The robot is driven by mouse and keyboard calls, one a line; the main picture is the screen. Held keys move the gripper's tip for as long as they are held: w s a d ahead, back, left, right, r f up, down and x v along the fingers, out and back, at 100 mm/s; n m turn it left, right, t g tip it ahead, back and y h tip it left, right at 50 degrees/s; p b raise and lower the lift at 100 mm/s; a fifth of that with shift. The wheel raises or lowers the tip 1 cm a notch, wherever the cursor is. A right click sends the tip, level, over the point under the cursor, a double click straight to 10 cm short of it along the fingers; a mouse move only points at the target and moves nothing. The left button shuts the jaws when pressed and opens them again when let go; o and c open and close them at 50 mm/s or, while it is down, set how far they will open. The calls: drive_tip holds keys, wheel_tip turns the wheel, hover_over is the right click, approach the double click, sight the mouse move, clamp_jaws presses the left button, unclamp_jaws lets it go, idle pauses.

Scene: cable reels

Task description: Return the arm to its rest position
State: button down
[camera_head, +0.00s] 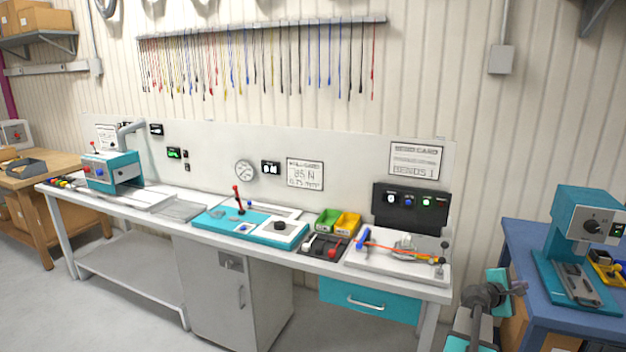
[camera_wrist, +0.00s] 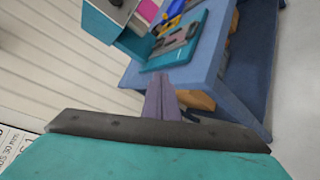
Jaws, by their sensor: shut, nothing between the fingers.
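My gripper (camera_wrist: 158,82) shows in the wrist view as two grey fingers close together beyond a dark bar and a teal body. Nothing is between the fingers. In the head view my arm is at the lower right, with the gripper (camera_head: 519,287) in the gap between the long white bench (camera_head: 385,270) and the blue table (camera_head: 520,240). The gripper is apart from the bench. In the wrist view the blue table (camera_wrist: 218,60) lies beyond the fingertips; I cannot tell the exact distance.
A teal press (camera_head: 575,245) stands on the blue table, close to my gripper's right. The bench holds a white board with an orange cable (camera_head: 385,250), green and yellow bins (camera_head: 337,222) and a teal machine (camera_head: 112,170). Grey floor (camera_head: 130,310) is free at the front left.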

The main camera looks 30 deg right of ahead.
drive_tip(key=w+a+f+n+t+y+b, duration=0.1)
drive_tip(key=w+a+f+n+t+y, duration=0.25)
drive_tip(key=w+a+f, duration=1.55)
drive_tip(key=w+a+f+n+y+b, duration=0.1)
drive_tip(key=w+a+f+y, duration=0.1)
drive_tip(key=a+f, duration=0.7)
drive_tip(key=w+a+f+y+b, duration=0.1)
drive_tip(key=w+a+f, duration=0.1)
drive_tip(key=a+f, duration=0.75)
drive_tip(key=s+a+f+m+g+y, duration=0.1)
drive_tip(key=s+a+f, duration=0.3)
drive_tip(key=a, duration=0.4)
drive_tip(key=s+a+f+g+y, duration=0.15)
drive_tip(key=s+a+f, duration=0.25)
drive_tip(key=a, duration=0.4)
drive_tip(key=s+a+f+m+g+y, duration=0.1)
drive_tip(key=s+a+f, duration=0.25)
drive_tip(key=a, duration=0.45)
drive_tip(key=s+a+f+m+g+y, duration=0.2)
drive_tip(key=s+a+m+g+y, duration=0.3)
drive_tip(key=s+a, duration=0.9)
drive_tip(key=s+m, duration=0.3)
drive_tip(key=s, duration=0.1)
drive_tip(key=shift+f+g+b, duration=0.3)
drive_tip(key=shift+f+b, duration=0.05)
drive_tip(key=shift+b, duration=0.05)
